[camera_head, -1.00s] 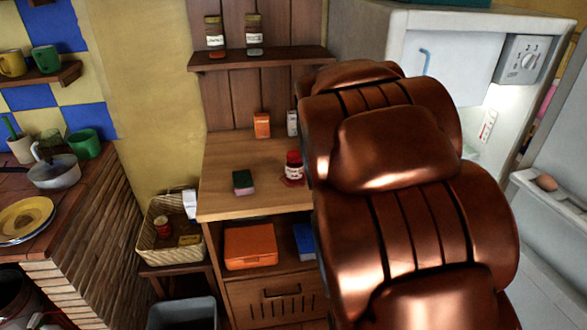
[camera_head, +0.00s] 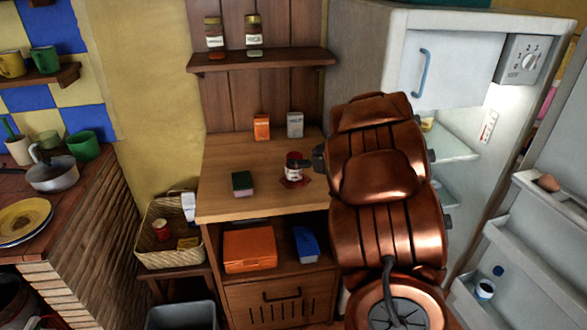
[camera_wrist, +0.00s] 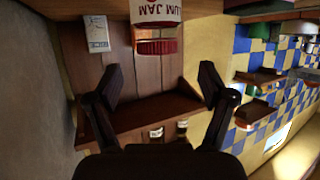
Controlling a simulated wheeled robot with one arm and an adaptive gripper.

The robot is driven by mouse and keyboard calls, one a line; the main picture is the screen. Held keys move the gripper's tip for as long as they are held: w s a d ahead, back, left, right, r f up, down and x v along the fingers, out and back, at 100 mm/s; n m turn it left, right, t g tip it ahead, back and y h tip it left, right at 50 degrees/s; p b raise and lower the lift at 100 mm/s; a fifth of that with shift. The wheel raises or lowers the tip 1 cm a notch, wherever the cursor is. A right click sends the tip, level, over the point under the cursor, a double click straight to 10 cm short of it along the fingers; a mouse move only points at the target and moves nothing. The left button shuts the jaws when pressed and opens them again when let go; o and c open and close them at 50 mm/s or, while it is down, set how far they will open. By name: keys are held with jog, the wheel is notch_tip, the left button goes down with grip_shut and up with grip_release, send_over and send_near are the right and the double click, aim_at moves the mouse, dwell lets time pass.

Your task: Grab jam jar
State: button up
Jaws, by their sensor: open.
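The jam jar (camera_head: 293,167) stands upright on the wooden counter, with a red lid and a white label; a flat red patch shows under it. In the wrist view, which is upside down, the jam jar (camera_wrist: 156,14) shows at the top edge with "UM JAM" readable, its far part cut off by the frame. My gripper (camera_head: 314,158) is just right of the jar in the head view, partly hidden by my arm. In the wrist view my gripper (camera_wrist: 162,80) has its fingers wide apart with nothing between them; the jar is beyond the tips, roughly centred.
The wooden counter (camera_head: 225,203) also holds a green-and-dark sponge (camera_head: 243,184), an orange box (camera_head: 262,127) and a white box (camera_head: 295,125) at the back. A shelf (camera_head: 262,61) with two jars is above. The open fridge (camera_head: 455,150) is on the right.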

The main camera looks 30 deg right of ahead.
aim_at(294, 155)
jog(key=shift+d+p+x, duration=0.2)
jog(key=shift+p+x, duration=0.2)
jog(key=shift+x, duration=2.85)
jog(key=c, duration=1.5)
grip_shut()
jog(key=shift+r, duration=0.1)
